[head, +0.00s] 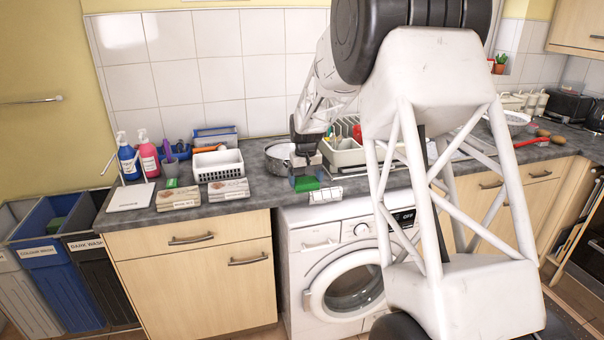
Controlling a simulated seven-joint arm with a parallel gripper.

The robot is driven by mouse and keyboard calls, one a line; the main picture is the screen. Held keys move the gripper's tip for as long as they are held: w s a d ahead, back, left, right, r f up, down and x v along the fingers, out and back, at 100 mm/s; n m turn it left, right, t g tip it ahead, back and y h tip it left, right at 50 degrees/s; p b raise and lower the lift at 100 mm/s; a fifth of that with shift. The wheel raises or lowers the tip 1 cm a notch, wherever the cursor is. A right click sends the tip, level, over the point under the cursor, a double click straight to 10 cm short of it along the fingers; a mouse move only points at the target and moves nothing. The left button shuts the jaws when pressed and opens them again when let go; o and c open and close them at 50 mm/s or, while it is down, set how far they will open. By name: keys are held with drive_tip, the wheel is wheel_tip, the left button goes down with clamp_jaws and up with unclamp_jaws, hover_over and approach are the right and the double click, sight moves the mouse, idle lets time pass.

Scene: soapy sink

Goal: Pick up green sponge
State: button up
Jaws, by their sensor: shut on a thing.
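The green sponge (307,184) is at the front edge of the counter, above the washing machine. It is small in view, with a dark bluish part around its upper side that I cannot make out clearly. My gripper (305,168) points down and is shut on the sponge. The fingers hide part of it. I cannot tell whether the sponge touches the counter.
A metal pot (280,158) is just behind my gripper, and a cream dish rack (345,154) stands to its right. A small white rack (326,195) is close by on the right. A white basket (217,166) and bottles stand left.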

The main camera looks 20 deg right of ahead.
sight(312, 189)
drive_tip(key=shift+s, duration=3.6)
drive_tip(key=shift+o, duration=0.9)
drive_tip(key=shift+c, duration=0.6)
drive_tip(key=shift+w, duration=0.1)
drive_tip(key=w+r, duration=0.3)
drive_tip(key=w, duration=0.8)
drive_tip(key=w+d+r, duration=0.1)
drive_tip(key=w+r, duration=0.3)
drive_tip(key=w, duration=0.8)
drive_tip(key=w+r, duration=0.4)
drive_tip(key=w, duration=0.7)
drive_tip(key=shift+w+d+r, duration=0.2)
drive_tip(key=shift+w+d, duration=0.05)
drive_tip(key=shift+w, duration=0.05)
drive_tip(key=shift+f, duration=0.2)
